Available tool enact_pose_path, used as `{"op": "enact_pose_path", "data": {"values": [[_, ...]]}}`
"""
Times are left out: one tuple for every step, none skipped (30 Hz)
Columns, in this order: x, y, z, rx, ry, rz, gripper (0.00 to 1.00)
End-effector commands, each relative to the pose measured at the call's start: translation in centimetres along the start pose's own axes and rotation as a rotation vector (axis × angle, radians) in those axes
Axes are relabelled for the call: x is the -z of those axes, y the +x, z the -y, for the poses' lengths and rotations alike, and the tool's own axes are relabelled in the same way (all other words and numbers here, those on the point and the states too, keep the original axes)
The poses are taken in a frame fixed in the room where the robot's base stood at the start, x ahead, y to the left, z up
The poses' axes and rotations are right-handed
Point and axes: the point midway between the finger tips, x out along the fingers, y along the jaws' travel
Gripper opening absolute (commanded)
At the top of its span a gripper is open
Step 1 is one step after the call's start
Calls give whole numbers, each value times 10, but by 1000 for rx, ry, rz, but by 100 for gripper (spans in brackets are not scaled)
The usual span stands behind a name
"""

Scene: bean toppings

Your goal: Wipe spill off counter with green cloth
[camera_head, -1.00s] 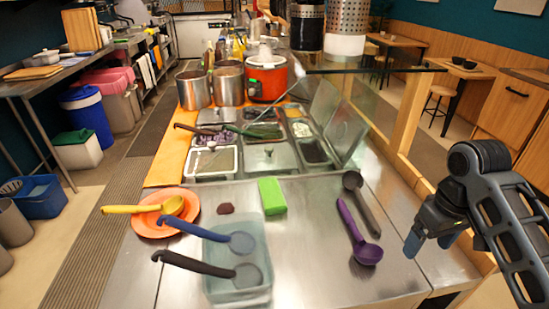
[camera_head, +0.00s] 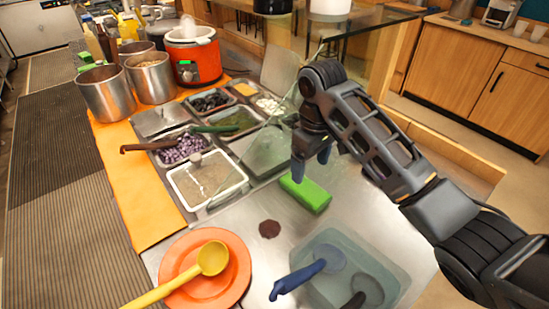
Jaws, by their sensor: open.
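The green cloth (camera_head: 306,193) is a folded block lying on the steel counter (camera_head: 218,226), right of centre. The spill (camera_head: 269,229) is a small dark reddish-brown patch on the counter, left of and nearer than the cloth. My gripper (camera_head: 311,166) points down just above the cloth's far end, its blue fingertips apart. One fingertip overlaps the cloth's far left corner in the picture. I cannot tell whether it touches. The gripper holds nothing that I can see.
An orange plate (camera_head: 236,285) with a yellow ladle (camera_head: 211,259) sits front left. A clear bin (camera_head: 388,261) with blue and black ladles stands front right. Topping pans, including a lidded one (camera_head: 190,190), lie behind. A glass shelf (camera_head: 375,22) stands beyond my arm.

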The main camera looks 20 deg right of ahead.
Motion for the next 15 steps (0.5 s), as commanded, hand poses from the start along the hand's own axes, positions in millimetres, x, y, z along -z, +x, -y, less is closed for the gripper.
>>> {"op": "enact_pose_path", "data": {"values": [[0, 1, -1, 0, 1, 0, 84], [0, 2, 0, 0, 1, 0, 84], [0, 3, 0, 0, 1, 0, 84], [0, 4, 0, 0, 1, 0, 84], [0, 6, 0, 0, 1, 0, 84], [0, 8, 0, 0, 1, 0, 84], [0, 11, 0, 0, 0, 0, 84], [0, 13, 0, 0, 0, 0, 84], [0, 17, 0, -1, 0, 0, 84], [0, 20, 0, -1, 0, 0, 84], [0, 23, 0, -1, 0, 0, 84], [0, 28, -1, -1, 0, 0, 84], [0, 31, -1, -1, 0, 0, 84], [0, 35, -1, -2, 0, 0, 84], [0, 39, -1, -2, 0, -1, 84]]}}
